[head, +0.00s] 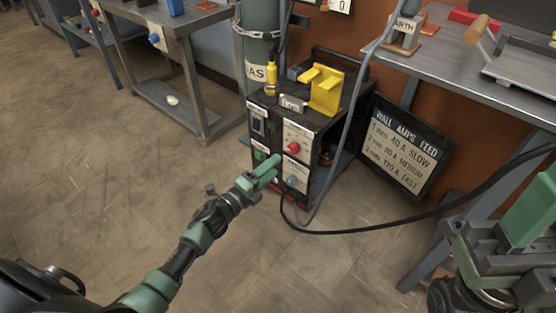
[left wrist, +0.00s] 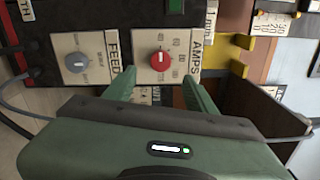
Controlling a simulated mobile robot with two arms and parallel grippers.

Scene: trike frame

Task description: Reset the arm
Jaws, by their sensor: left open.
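My left gripper (head: 270,168) reaches from the lower left to the front of a black welding machine (head: 262,190). In the left wrist view my open left gripper (left wrist: 158,77) has one finger on each side below the red AMPS knob (left wrist: 160,60); nothing shows between the fingers. I cannot tell whether they touch the panel. The red knob also shows in the head view (head: 293,148). The grey FEED knob (left wrist: 76,62) is left of it in the wrist view. Green parts of my right arm show at the lower right; its jaws cannot be made out.
A yellow bracket (head: 326,92) sits on the machine. A wall amps feed board (head: 402,148) leans at its right. A black cable (head: 400,222) runs across to the right. A steel workbench (head: 450,75) stands at right, another bench (head: 165,18) at back left. Floor at left is clear.

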